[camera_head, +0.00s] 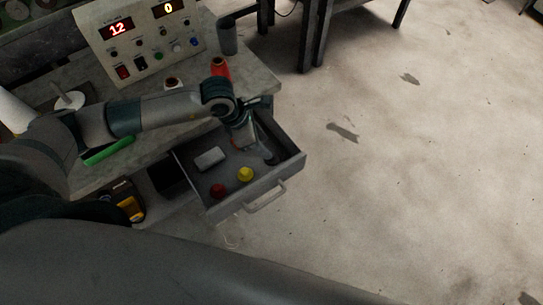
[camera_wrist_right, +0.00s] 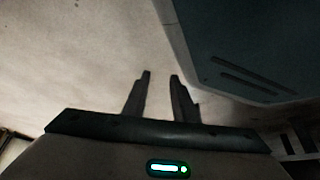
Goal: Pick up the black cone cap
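An open grey drawer (camera_head: 239,201) holds a red round cap (camera_head: 218,190), a yellow round cap (camera_head: 245,174) and a pale grey block (camera_head: 209,159). I cannot make out a black cone cap for certain; dark shapes near the drawer's far right corner blend with my gripper. My left gripper (camera_head: 262,150) reaches down into that far right part of the drawer. Its fingers are too small and dark to tell open from shut. My right gripper (camera_wrist_right: 159,77) shows in the right wrist view with its fingers apart and nothing between them.
The bench top (camera_head: 258,80) carries a control panel (camera_head: 145,40) with red displays, a dark cup (camera_head: 227,38), a red cone (camera_head: 220,68) and a green object (camera_head: 108,151). A yellow-black device (camera_head: 131,206) sits below, left of the drawer. The floor at right is open.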

